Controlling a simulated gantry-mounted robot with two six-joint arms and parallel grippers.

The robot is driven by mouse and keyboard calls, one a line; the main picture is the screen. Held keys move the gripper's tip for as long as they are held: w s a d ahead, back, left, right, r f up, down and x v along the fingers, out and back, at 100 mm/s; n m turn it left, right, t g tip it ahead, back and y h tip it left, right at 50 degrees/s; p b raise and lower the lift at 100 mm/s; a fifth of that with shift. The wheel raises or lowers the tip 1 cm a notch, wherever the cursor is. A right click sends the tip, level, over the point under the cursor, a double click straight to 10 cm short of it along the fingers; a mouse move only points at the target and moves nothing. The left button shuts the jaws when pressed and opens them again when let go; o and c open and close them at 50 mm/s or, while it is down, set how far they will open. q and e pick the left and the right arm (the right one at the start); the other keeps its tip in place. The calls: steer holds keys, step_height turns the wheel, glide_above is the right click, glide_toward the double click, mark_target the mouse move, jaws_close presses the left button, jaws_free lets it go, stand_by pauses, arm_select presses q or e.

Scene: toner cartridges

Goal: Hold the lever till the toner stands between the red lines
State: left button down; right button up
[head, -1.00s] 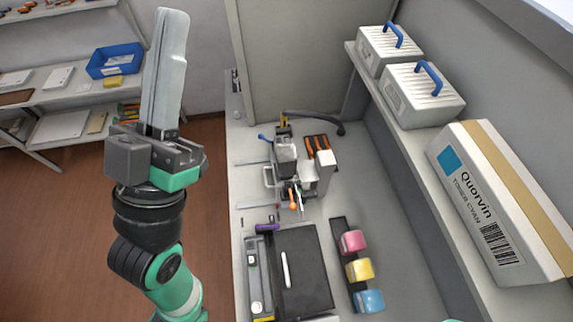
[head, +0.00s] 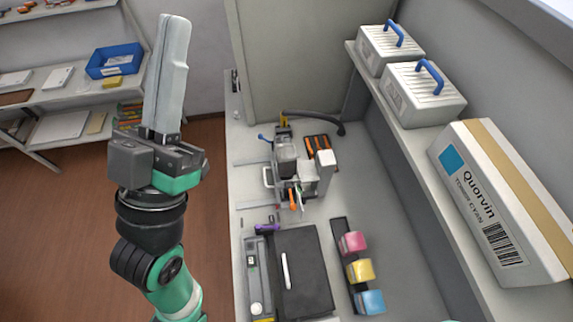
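A small grey filling machine (head: 287,158) stands at the back of the bench in the head view. A blue-knobbed lever (head: 264,138) sticks out at its left side, and a white upright block (head: 325,165) stands at its right. Orange and green parts show at its front. The toner level and the red lines are too small to make out. My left gripper (head: 174,22) points up, left of the bench and well apart from the machine. Its pale fingers lie together with no gap visible, and nothing shows between them. My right gripper is out of view.
Pink (head: 352,243), yellow (head: 360,270) and blue (head: 370,301) cartridges sit at front right. A dark panel (head: 312,265) and narrow tray (head: 252,285) lie left of them. White boxes (head: 425,92) and a Quorvin carton (head: 490,205) stand on the right shelf. A black hose bends behind the machine.

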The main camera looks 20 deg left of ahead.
arm_select(q)
step_height(320, 180, down, 9)
steer(key=b, duration=0.6)
stand_by(7.0)
